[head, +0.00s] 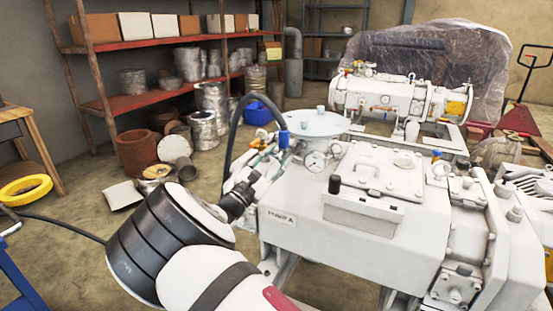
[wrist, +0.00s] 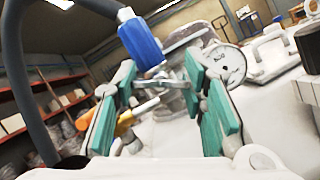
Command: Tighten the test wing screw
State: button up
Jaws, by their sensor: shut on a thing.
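My gripper (head: 258,174) is at the left front end of the white pump (head: 370,225), among small fittings beside a round gauge (head: 315,160). In the wrist view its teal-padded fingers (wrist: 160,82) stand apart, closed around a small pale metal part (wrist: 168,100), which I take to be the test wing screw. Its shape is mostly unclear. A blue connector (wrist: 141,40) on a black hose is just beyond the fingertips. The gauge also shows to the right of the fingers (wrist: 228,64). Orange and yellow fittings (wrist: 125,120) show by the left finger.
The black hose (head: 232,125) arches up close to my gripper. A second white pump (head: 390,97) stands behind. Red shelves (head: 150,100) hold boxes, with metal cans on the floor below. A wooden stool (head: 35,140) is at the left. Floor between is partly clear.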

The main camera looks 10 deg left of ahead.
jog(key=shift+f, duration=0.1)
jog(key=o, duration=1.2)
jog(key=v, duration=1.2)
